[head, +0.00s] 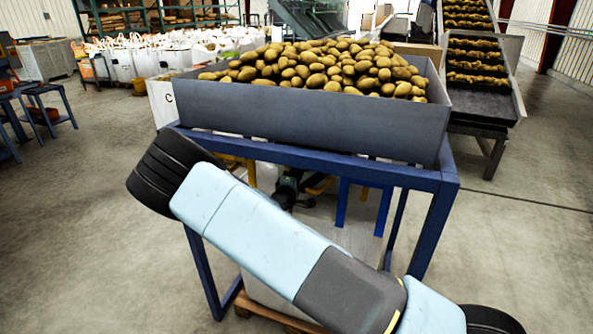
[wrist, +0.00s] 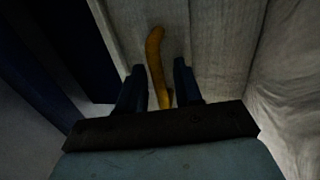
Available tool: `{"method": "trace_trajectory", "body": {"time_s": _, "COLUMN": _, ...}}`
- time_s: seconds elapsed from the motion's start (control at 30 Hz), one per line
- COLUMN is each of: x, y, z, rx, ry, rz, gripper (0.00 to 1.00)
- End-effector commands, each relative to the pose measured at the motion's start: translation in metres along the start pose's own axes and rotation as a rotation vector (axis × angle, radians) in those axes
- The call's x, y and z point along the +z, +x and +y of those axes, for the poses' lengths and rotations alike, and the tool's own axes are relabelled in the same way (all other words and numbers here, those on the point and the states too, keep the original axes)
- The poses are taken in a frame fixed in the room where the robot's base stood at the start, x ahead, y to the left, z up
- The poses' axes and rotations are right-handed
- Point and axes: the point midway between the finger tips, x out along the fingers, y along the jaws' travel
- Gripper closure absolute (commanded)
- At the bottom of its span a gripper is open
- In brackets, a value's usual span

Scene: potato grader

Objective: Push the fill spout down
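In the wrist view, my gripper (wrist: 159,80) has its two dark fingers apart. A curved yellow bar (wrist: 155,45) runs up between them, with a gap visible on each side; its lower end is hidden by my gripper's body. I cannot tell whether this bar belongs to the fill spout. In the head view, yellow parts (head: 320,185) show under the grey hopper (head: 310,122), inside the blue frame. My arm crosses in front and hides much of this space, so the fill spout is not clearly made out.
The hopper is heaped with potatoes (head: 320,68). The blue frame (head: 436,215) stands around a pale bag (head: 345,238) on a wooden pallet (head: 262,308). Pale, ribbed fabric (wrist: 225,50) lies close on the right in the wrist view. The floor (head: 530,235) at right is clear.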

Motion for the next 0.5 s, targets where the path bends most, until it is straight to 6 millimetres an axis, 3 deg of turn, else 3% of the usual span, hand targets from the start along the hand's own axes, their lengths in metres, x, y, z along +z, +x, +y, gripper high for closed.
{"method": "trace_trajectory", "body": {"time_s": 0.2, "x": 0.0001, "y": 0.0135, "z": 0.0002, "rx": 0.000, "ry": 0.000, "rz": 0.000, "gripper": 0.66}}
{"method": "trace_trajectory", "body": {"time_s": 0.5, "x": 0.0000, "y": 0.0146, "z": 0.0002, "rx": 0.000, "ry": 0.001, "rz": 0.000, "gripper": 0.67}}
